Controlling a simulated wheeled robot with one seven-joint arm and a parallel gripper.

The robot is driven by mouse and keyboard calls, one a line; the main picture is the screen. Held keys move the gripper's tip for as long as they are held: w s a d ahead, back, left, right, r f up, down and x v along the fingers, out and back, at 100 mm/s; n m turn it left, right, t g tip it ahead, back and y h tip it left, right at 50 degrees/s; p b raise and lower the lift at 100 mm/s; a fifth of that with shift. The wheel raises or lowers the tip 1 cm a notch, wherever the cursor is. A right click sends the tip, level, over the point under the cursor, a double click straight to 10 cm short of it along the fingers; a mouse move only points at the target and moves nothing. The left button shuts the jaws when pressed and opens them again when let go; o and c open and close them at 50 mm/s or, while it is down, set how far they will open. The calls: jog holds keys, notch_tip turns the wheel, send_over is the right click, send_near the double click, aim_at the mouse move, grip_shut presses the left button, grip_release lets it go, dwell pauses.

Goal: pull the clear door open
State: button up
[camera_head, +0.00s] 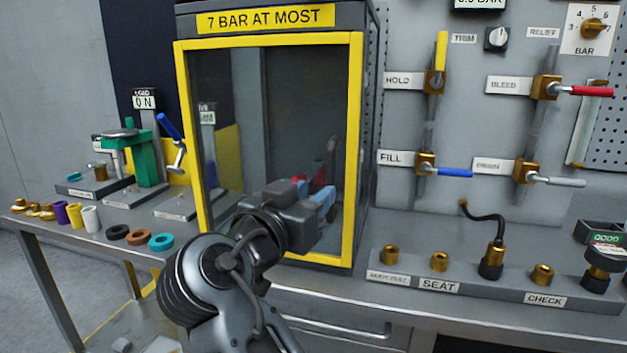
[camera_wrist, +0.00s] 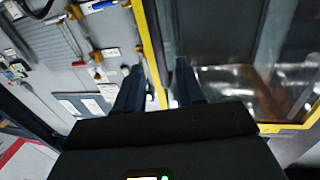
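The clear door (camera_head: 275,110) has a yellow frame and fronts the grey cabinet labelled "7 BAR AT MOST". It looks closed, with its frame against the cabinet front. My gripper (camera_head: 326,205) is in front of the lower right part of the door, near the right frame bar. In the wrist view my two dark fingers (camera_wrist: 158,88) stand apart, and the yellow frame bar of the door (camera_wrist: 151,55) shows between them. I cannot tell whether they touch the door. No handle is clearly visible; my gripper may hide it.
A panel right of the cabinet carries valves with coloured levers, including a blue one (camera_head: 455,172). Below it is a seat rack (camera_head: 440,286) with brass fittings. A left bench (camera_head: 100,235) holds rings, cups and a green press (camera_head: 148,155).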

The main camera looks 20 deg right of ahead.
aim_at(328, 183)
jog(key=p+x, duration=0.1)
jog(key=x, duration=0.6)
jog(key=shift+d, duration=0.1)
grip_shut()
dwell(0.5)
